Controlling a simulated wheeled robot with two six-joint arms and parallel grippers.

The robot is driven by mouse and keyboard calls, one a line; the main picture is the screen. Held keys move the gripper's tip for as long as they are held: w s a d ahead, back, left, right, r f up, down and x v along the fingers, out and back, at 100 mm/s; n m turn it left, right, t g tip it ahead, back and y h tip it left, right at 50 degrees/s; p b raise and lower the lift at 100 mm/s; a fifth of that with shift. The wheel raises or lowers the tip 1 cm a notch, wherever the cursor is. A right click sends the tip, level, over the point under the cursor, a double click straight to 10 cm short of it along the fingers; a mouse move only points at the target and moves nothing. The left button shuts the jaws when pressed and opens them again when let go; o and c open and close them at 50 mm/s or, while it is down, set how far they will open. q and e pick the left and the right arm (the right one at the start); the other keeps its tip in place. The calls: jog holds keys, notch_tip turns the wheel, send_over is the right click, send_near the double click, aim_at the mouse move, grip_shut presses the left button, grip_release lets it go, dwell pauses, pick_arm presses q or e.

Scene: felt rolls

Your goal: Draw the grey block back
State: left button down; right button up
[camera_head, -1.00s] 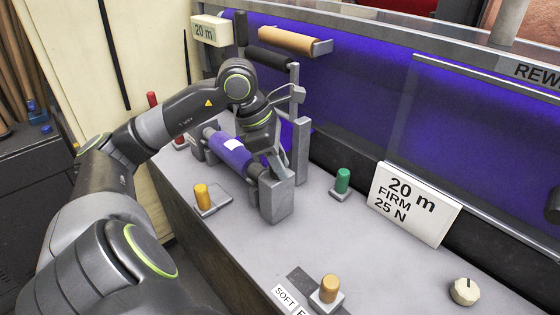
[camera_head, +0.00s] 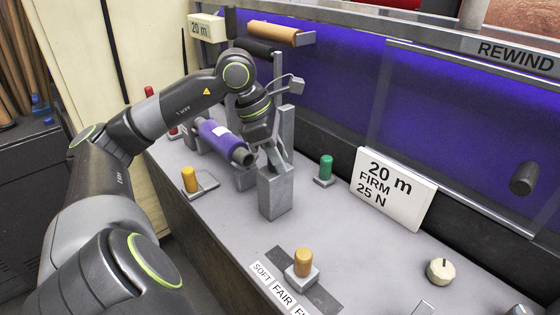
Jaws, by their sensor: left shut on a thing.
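The grey block (camera_head: 274,196) stands upright on the grey bench top, left of the middle. My left gripper (camera_head: 271,160) is shut on the upper part of the block, reaching down from above; its fingertips partly hide the top. My right gripper is not in view.
A grey post (camera_head: 285,130) stands close behind the block. An orange peg (camera_head: 189,180), a green peg (camera_head: 326,168) and another orange peg (camera_head: 303,262) stand around it. A white sign (camera_head: 393,190) reads 20 m, FIRM, 25 N.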

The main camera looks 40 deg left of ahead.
pick_arm(q)
jog(key=shift+d, duration=0.15)
jog(key=c, duration=1.5)
grip_release()
jog(key=o, duration=0.4)
jog(key=shift+d, duration=0.1)
jog(key=shift+r, duration=0.1)
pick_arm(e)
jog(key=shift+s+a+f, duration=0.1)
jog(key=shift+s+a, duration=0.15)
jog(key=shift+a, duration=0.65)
pick_arm(q)
jog(key=v, duration=1.7)
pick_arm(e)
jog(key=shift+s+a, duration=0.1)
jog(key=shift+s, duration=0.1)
pick_arm(q)
jog(key=shift+r, duration=0.1)
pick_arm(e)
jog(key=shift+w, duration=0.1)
